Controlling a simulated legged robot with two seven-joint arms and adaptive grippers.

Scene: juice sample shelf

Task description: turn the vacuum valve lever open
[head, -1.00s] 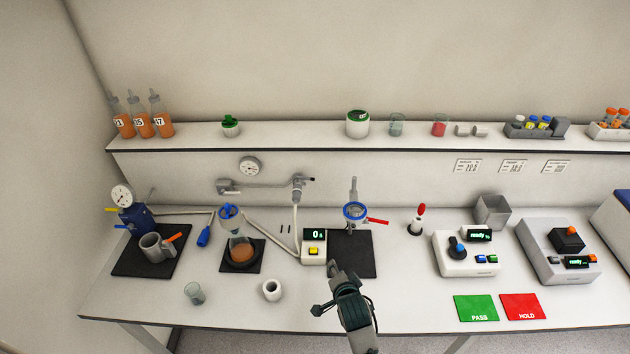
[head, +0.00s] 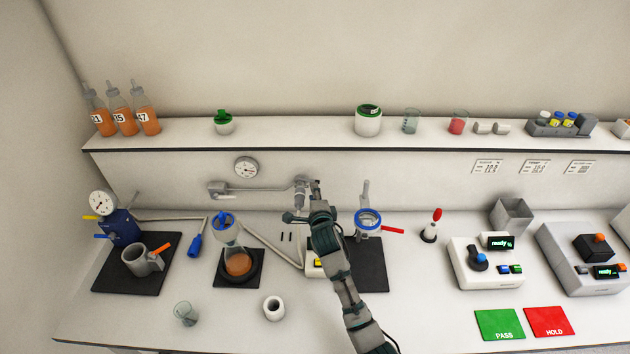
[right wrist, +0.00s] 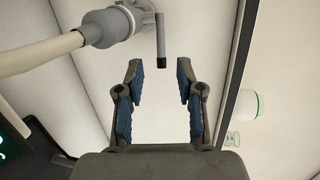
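The vacuum valve (head: 300,196) is a grey body at the right end of the wall pipe, with a pale hose hanging below. In the right wrist view, the valve body (right wrist: 108,25) is at the upper left. Its thin grey lever (right wrist: 160,38) has a black tip and points down the picture toward the gap between my fingers. My right gripper (right wrist: 159,72) is open and empty, its fingertips just short of the lever tip. In the head view, my right gripper (head: 316,188) is beside the valve and partly hides it and the lever. My left gripper is not in view.
Below my right arm, a timer box (head: 314,268) is partly covered. A blue-collared filter funnel (head: 368,222) with a red handle stands close to the right. A flask (head: 238,262) stands left. The shelf edge (head: 420,151) runs above the valve.

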